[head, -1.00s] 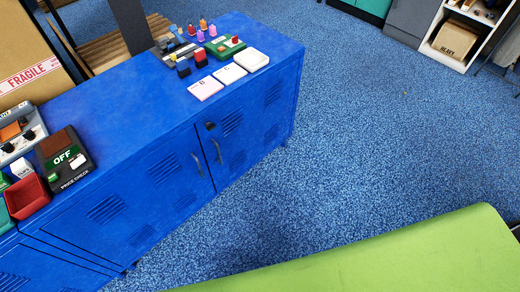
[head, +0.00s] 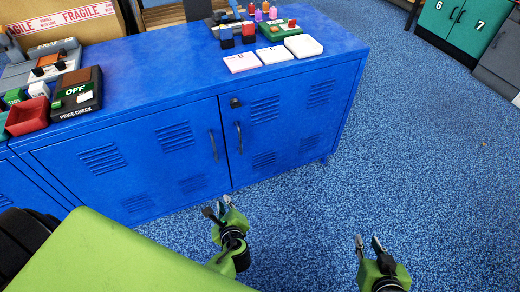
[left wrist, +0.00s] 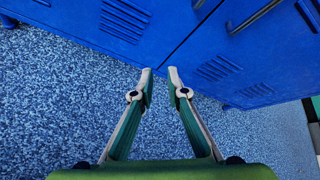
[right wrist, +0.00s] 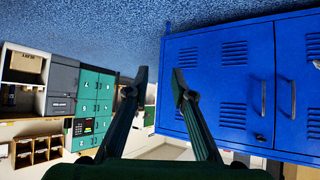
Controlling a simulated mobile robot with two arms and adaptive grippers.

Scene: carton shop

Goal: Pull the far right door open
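The right door (head: 285,115) of the blue cabinet is closed, with a dark vertical handle (head: 239,138) near its left edge and a round lock (head: 236,103) above. The handle also shows in the left wrist view (left wrist: 255,16) and, upside down, in the right wrist view (right wrist: 262,98). My left gripper (head: 217,206) is open and empty, low in front of the cabinet, below the handles and apart from the doors. My right gripper (head: 369,244) is open and empty over the floor, right of the cabinet and away from it.
The adjoining closed door (head: 150,155) has its own handle (head: 213,145) beside the seam. White cards (head: 275,54), a price-check box (head: 78,95) and a red tray (head: 28,115) sit on top. Blue carpet (head: 420,160) is open to the right. Teal numbered lockers (head: 460,25) stand behind.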

